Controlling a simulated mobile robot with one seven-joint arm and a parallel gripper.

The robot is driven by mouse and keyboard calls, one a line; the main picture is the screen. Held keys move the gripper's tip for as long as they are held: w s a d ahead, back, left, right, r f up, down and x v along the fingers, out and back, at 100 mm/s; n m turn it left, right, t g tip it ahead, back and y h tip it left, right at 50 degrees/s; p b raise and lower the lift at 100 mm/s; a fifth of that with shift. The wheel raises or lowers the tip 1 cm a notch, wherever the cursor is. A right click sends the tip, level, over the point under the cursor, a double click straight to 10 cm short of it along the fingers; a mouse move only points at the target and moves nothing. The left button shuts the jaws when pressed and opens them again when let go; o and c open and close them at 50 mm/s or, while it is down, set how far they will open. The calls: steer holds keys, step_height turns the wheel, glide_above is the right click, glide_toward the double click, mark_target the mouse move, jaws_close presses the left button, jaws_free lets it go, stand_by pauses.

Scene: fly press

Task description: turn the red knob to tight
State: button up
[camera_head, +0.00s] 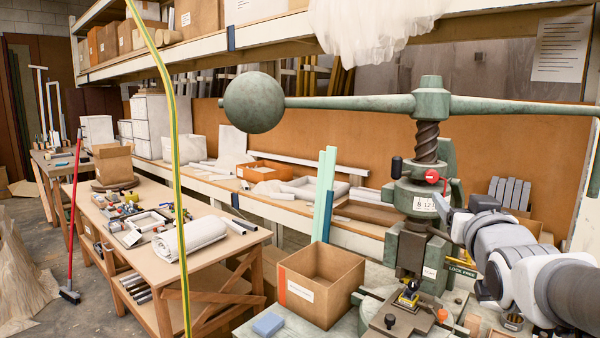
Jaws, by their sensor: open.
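The red knob (432,176) is small and sits on the front of the green fly press (409,192), just below its dark screw. It shows a light mark on its face, too small to read. A pale plate (424,204) with numbers is just below it. My gripper (440,214) is at the end of the white and grey arm coming from the right. It is open, a little below and to the right of the red knob, and looks apart from it. Its fingertips are small and partly merge with the press behind them.
A black knob (397,167) stands left of the red one. A long bar with a heavy ball (253,103) crosses above. An open cardboard box (318,290) and a blue block (268,324) are left of the press.

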mark_target(433, 176)
steer(key=p+x, duration=0.2)
steer(key=x, duration=1.5)
jaws_close()
